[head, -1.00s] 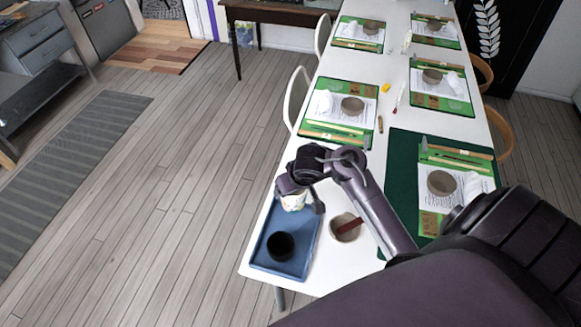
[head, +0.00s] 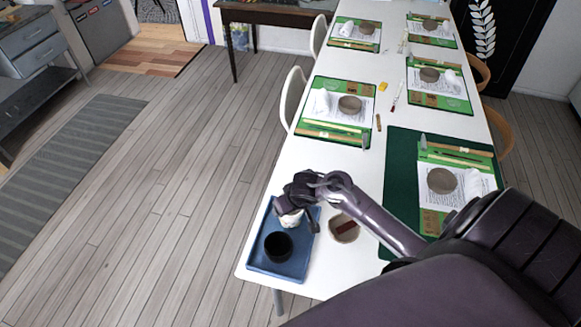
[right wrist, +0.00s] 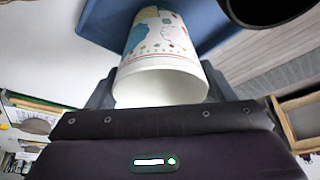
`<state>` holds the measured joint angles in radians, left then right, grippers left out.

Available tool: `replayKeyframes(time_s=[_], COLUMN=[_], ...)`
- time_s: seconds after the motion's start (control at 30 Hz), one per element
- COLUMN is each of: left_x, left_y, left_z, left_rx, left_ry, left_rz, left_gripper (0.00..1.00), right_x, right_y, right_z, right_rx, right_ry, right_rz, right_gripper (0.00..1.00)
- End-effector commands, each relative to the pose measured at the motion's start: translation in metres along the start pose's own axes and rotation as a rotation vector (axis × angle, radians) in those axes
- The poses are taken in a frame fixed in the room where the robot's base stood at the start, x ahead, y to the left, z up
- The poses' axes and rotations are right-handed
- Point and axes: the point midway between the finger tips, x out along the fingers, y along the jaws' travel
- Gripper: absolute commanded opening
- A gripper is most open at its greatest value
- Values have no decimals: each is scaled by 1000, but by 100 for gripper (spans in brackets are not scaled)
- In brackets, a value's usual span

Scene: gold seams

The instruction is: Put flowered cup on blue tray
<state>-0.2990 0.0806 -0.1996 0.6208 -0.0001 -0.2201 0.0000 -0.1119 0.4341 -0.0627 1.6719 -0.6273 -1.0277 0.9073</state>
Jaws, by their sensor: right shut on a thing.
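The flowered cup (head: 291,220) is white with a coloured print. It is mostly hidden by my right gripper (head: 298,209) in the head view and shows clearly in the right wrist view (right wrist: 160,55). My right gripper is shut on the cup, its fingers on either side. The cup is over the far part of the blue tray (head: 262,262). Its base appears close to the tray, but I cannot tell whether they touch. The tray also shows in the right wrist view (right wrist: 105,20). My left gripper is not in view.
A black cup (head: 278,247) stands on the near part of the tray. A bowl with a reddish-brown bar (head: 343,228) sits just right of the tray. A dark green mat (head: 402,170) lies farther right. The white table (head: 310,158) is clear beyond the tray.

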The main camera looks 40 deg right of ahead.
Motion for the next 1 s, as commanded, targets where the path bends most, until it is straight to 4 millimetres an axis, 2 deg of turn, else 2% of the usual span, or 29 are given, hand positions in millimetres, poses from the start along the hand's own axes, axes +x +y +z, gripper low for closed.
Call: replayKeyframes(time_s=[0.1, 0.13, 0.27, 0.53, 0.67, 0.77, 1.0], left_x=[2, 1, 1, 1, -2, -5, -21], left_y=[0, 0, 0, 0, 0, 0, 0], left_z=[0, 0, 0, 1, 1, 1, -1], left_rx=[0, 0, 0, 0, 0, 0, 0], left_ry=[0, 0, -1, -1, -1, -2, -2], left_rz=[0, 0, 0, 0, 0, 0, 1], left_gripper=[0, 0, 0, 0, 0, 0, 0], right_x=[3, 3, 3, 2, -6, -22, -76], right_y=[0, 0, 0, 0, -1, -1, -1], right_z=[1, 1, 1, 1, -1, -1, -2], right_rx=[1, 1, 1, 0, 1, 2, 5], right_ry=[1, 0, 0, 0, 1, 2, 2], right_rz=[0, 0, 0, 0, -2, -3, -3], right_gripper=[47, 80, 97, 97, 97, 97, 97])
